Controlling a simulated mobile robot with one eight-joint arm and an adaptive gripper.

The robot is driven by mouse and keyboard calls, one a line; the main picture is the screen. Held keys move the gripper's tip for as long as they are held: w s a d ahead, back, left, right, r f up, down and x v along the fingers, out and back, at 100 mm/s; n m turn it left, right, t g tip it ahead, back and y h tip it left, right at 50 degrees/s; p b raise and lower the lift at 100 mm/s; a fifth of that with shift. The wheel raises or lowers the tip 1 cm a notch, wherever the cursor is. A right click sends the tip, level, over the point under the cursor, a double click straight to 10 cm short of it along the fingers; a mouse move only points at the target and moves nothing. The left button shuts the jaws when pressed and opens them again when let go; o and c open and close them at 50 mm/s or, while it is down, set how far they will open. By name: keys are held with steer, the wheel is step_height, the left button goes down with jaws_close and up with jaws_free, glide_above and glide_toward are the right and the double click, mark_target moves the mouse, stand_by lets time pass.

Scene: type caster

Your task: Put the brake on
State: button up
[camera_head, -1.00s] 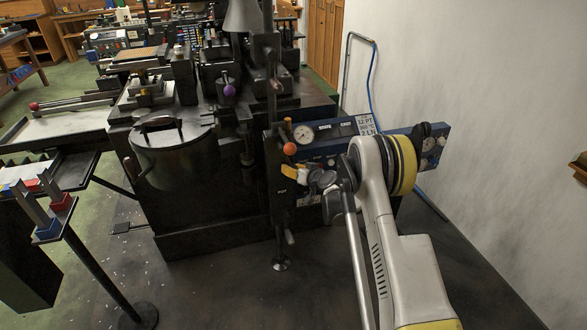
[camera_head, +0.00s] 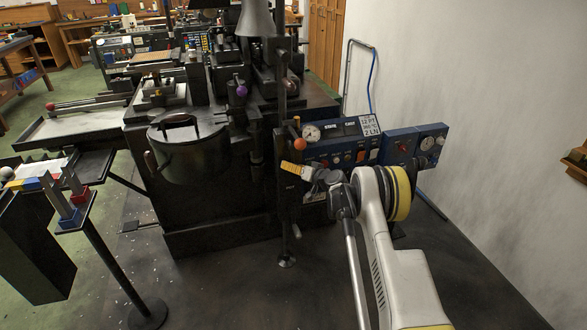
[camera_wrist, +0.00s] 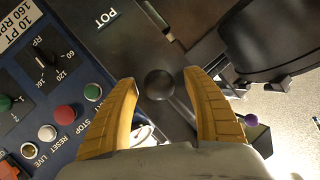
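The type caster (camera_head: 205,205) is a dark machine in the middle of the head view. In the wrist view a dark round knob (camera_wrist: 159,84) on a thin rod sits between the fingertips of my gripper (camera_wrist: 160,77). No label on the knob shows, so I cannot tell whether it is the brake. My gripper's two yellow fingers are spread, with visible space on both sides of the knob. In the head view my gripper (camera_head: 297,168) is at the machine's right front, just below an orange ball knob (camera_head: 300,144). The head view hides the fingertips' far side.
A blue control panel (camera_head: 400,146) with gauges and buttons is right of my gripper; its red, green and white buttons show close by in the wrist view (camera_wrist: 65,113). A purple knob (camera_head: 242,90) is up left. A wall bounds the right; floor in front is clear.

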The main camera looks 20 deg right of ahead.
steer(key=v, duration=1.2)
